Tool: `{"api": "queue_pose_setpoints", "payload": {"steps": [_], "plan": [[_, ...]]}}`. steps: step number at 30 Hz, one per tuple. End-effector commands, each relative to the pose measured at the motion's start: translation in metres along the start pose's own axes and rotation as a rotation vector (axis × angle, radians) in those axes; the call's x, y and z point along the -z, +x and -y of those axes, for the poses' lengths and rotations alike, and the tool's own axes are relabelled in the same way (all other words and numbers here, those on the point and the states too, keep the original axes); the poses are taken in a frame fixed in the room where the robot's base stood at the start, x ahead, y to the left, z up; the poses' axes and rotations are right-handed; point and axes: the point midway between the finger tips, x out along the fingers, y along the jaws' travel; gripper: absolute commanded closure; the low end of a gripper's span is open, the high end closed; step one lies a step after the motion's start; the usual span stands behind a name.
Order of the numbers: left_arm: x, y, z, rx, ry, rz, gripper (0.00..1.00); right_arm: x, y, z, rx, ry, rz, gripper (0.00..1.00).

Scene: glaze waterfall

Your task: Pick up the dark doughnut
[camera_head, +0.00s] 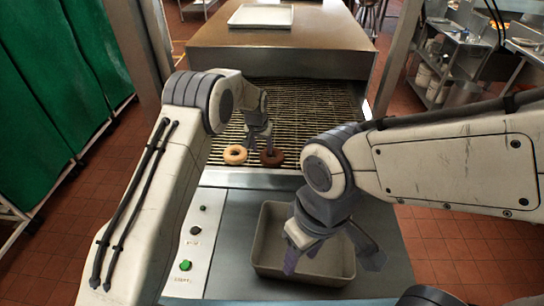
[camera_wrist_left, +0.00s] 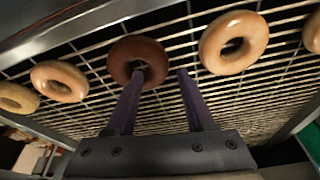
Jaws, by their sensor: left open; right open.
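The dark doughnut (camera_head: 277,158) lies on the wire conveyor near its front edge, partly behind my left gripper in the head view. My left gripper (camera_head: 259,147) is open and points down at it. In the left wrist view one fingertip of the left gripper (camera_wrist_left: 160,74) overlaps the hole of the dark doughnut (camera_wrist_left: 138,46), and the other is just outside its right side. I cannot tell how far the fingertips are above the wires. My right gripper (camera_head: 331,260) is open and empty over the grey bin (camera_head: 264,232).
A pale doughnut (camera_head: 235,154) lies left of the dark one. The left wrist view shows other pale doughnuts, one to the right (camera_wrist_left: 234,42) and one to the left (camera_wrist_left: 58,82). A control panel with a green button (camera_head: 186,265) is in front. A white tray (camera_head: 262,16) sits on the machine hood.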

Motion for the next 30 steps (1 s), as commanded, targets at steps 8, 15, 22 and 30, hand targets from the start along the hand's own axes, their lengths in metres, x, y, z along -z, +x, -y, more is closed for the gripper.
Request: {"api": "queue_pose_setpoints", "payload": {"steps": [8, 15, 22, 30], "plan": [[-0.002, 0.035, -0.002, 0.000, 0.001, 0.003, 0.46, 0.001, -0.015, 0.001, 0.000, 0.000, 0.000, 0.50], [-0.002, 0.038, -0.002, 0.000, 0.000, 0.001, 0.46, 0.001, -0.014, 0.001, 0.000, 0.000, 0.000, 0.50], [-0.002, 0.038, -0.002, 0.000, 0.000, 0.002, 1.00, 0.001, -0.014, 0.001, 0.000, 0.000, 0.000, 0.50], [-0.002, 0.037, -0.002, 0.000, 0.000, 0.001, 1.00, 0.001, -0.014, 0.001, 0.000, 0.000, 0.000, 0.50]]}}
